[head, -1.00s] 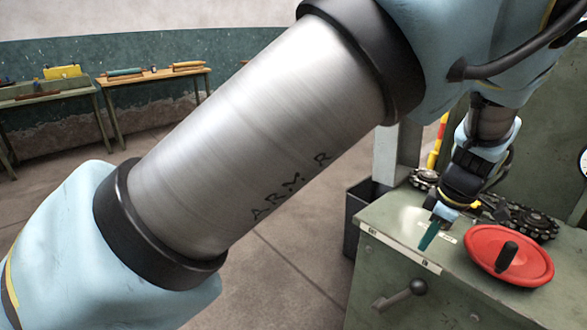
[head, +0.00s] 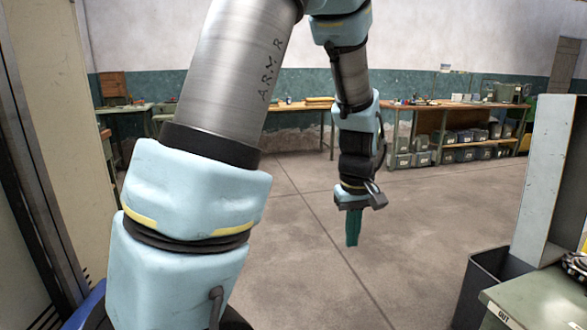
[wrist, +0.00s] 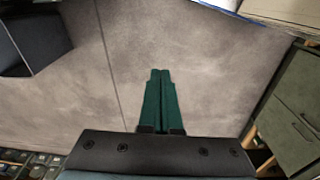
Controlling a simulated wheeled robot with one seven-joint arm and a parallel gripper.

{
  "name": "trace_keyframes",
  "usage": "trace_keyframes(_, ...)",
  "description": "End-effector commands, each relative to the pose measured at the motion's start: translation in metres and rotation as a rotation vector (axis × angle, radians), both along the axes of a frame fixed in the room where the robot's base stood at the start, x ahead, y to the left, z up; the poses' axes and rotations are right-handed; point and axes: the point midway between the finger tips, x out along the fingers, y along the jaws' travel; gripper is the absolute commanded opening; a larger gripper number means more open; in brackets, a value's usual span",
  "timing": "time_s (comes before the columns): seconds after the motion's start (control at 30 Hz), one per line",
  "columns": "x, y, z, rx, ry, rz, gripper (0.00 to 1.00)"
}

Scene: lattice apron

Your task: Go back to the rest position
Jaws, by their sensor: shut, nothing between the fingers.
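My gripper (head: 352,228) hangs pointing down over bare floor in the head view, at the end of my bent arm. Its green fingers are pressed together and hold nothing. In the wrist view the shut fingers (wrist: 159,100) show side by side against the grey floor. Nothing touches the gripper.
A dark bin (head: 490,285) and the corner of a green bench (head: 535,300) stand at the lower right. Workbenches with grey bins (head: 465,143) line the far wall. A pale cabinet (head: 60,120) is close on the left. The floor (head: 430,220) between is clear.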

Motion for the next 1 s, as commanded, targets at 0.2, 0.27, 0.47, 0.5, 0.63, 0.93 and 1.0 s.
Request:
trace_keyframes(0.2,-0.005,0.106,0.013,-0.004,-0.029,-0.098,0.0)
trace_keyframes(0.27,-0.011,0.13,0.015,0.0,-0.039,-0.129,0.0)
trace_keyframes(0.47,-0.035,0.187,0.018,0.025,-0.067,-0.218,0.0)
trace_keyframes(0.5,-0.038,0.193,0.019,0.029,-0.071,-0.231,0.0)
trace_keyframes(0.63,-0.046,0.204,0.019,0.038,-0.075,-0.254,0.0)
trace_keyframes(0.93,-0.047,0.205,0.019,0.039,-0.076,-0.262,0.0)
trace_keyframes(1.0,-0.046,0.205,0.019,0.039,-0.076,-0.261,0.0)
